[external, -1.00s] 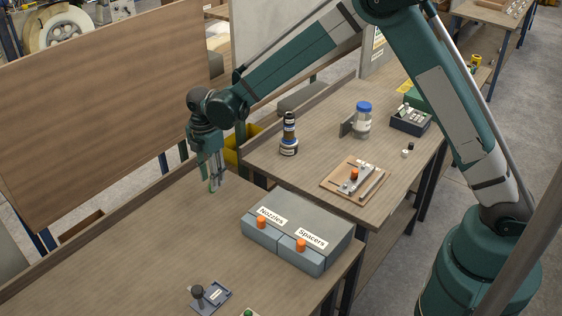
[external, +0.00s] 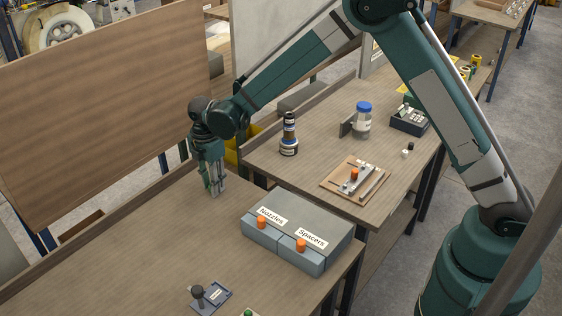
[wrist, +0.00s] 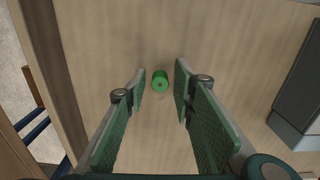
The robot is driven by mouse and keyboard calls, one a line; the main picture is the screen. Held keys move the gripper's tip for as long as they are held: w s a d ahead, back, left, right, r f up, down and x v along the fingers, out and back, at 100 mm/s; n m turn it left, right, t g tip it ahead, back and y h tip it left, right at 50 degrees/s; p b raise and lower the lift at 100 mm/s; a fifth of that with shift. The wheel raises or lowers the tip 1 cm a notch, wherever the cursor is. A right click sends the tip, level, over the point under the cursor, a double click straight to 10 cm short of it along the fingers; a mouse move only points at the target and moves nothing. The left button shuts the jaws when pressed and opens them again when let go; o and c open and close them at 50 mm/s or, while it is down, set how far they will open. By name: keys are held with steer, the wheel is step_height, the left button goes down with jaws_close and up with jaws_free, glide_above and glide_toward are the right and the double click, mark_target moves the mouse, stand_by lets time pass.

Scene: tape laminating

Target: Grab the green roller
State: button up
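The green roller (wrist: 160,81) is a small green cylinder with a dark hole in its end. In the wrist view it lies on the wooden bench top between my fingertips and seems a little beyond them. My gripper (wrist: 160,84) is open and its green-padded fingers stand on either side of the roller, apart from it. In the external view my gripper (external: 214,188) points down just above the bench (external: 110,250). I cannot make out the roller there; the fingers seem to hide it.
A grey drawer box (external: 312,217) labelled Nozzles and Spacers stands to the right of my gripper. A small grey-blue fixture (external: 211,298) with a black knob sits near the front. A tall wooden panel (external: 110,100) rises behind the bench. The bench between is clear.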

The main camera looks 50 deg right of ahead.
steer(key=c, duration=0.5)
steer(key=shift+o, duration=0.2)
step_height(320, 180, up, 10)
stand_by(0.5)
